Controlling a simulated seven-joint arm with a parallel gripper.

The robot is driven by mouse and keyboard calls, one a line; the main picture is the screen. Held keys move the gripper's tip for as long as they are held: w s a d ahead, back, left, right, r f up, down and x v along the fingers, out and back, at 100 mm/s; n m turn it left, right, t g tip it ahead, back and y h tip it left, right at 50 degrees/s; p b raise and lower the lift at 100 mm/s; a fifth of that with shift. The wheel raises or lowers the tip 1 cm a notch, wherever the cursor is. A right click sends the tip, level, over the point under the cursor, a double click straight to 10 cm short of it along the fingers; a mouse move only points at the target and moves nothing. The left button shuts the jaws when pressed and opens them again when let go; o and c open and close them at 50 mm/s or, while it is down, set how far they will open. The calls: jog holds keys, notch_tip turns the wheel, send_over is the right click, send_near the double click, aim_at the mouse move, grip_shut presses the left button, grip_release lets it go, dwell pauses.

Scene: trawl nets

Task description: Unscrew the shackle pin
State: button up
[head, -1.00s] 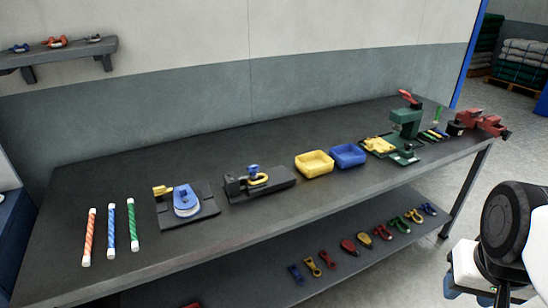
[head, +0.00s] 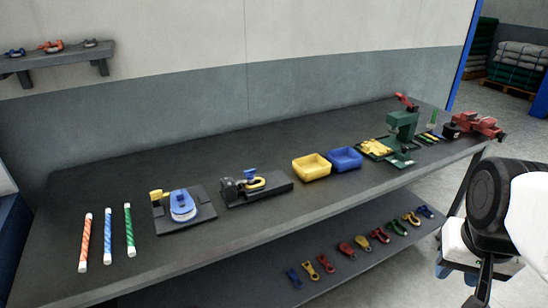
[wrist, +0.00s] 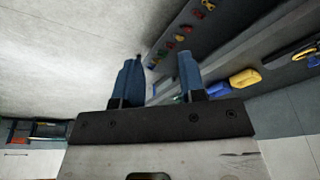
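A yellow shackle (head: 257,184) sits in a dark holding fixture (head: 273,188) on the middle of the workbench. Its pin has a blue head (head: 250,173) that stands up above the fixture. In the wrist view a dark fixture with a yellow part (wrist: 304,51), probably the same one, shows at the right edge; the pin is too small to make out there. My gripper (wrist: 158,72) is open, with two blue fingers apart and nothing between them. In the head view my arm is at the lower right, in front of the bench and well away from the shackle.
A yellow bin (head: 311,168) and a blue bin (head: 345,159) stand right of the fixture. A blue disc fixture (head: 183,205) and striped rods (head: 108,235) are to its left. A green press (head: 401,130) and red vise (head: 477,126) stand farther right. Shackles and other hardware lie on the lower shelf (head: 200,282).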

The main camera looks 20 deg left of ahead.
jog(key=w+a+r+m, duration=0.1)
jog(key=w+a+r, duration=0.1)
jog(key=w+a, duration=0.35)
jog(key=w+a+r+m, duration=0.1)
jog(key=w+a+r, duration=0.15)
jog(key=w, duration=0.65)
jog(key=m+g, duration=0.3)
jog(key=m, duration=0.3)
send_over(248, 171)
jog(key=f, duration=1.3)
jog(key=shift+d, duration=0.2)
jog(key=shift+w+a+f, duration=0.1)
jog(key=shift+a+f, duration=0.1)
jog(key=shift+a, duration=0.1)
jog(key=shift+f, duration=0.15)
jog(key=shift+f, duration=3.75)
